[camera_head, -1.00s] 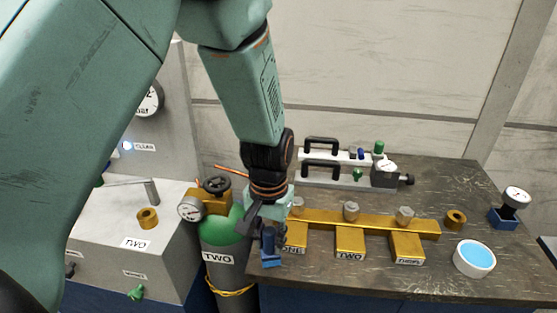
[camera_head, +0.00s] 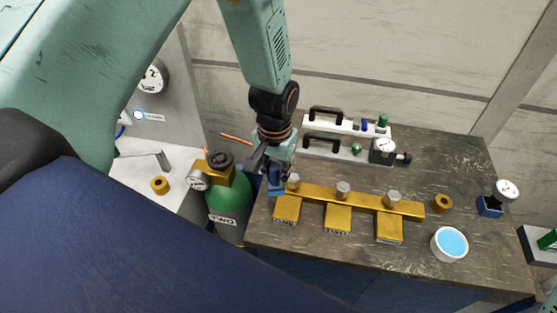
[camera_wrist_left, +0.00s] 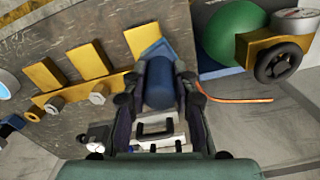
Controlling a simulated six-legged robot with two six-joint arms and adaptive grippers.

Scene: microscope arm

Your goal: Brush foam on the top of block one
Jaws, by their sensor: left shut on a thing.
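Block one (camera_head: 286,209) is the gold block at the left end of the gold manifold, near the bench's left edge. It also shows in the wrist view (camera_wrist_left: 143,38), beyond the gripper. My left gripper (camera_head: 274,172) is shut on a blue brush-like tool (camera_wrist_left: 159,84), whose blue end (camera_head: 276,188) hangs at the left end of the manifold, behind block one's label. I cannot tell whether it touches the block. The bristles are hidden, and no foam shows on block one. A white bowl of light-blue liquid (camera_head: 450,244) stands at the bench's front right. My right gripper is not in view.
Blocks two (camera_head: 338,218) and three (camera_head: 389,228) sit to the right on the manifold, with bolts behind. A green gas cylinder (camera_head: 229,194) stands close left. A brass ring (camera_head: 442,203) and blue-based gauge (camera_head: 489,206) are at the right.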

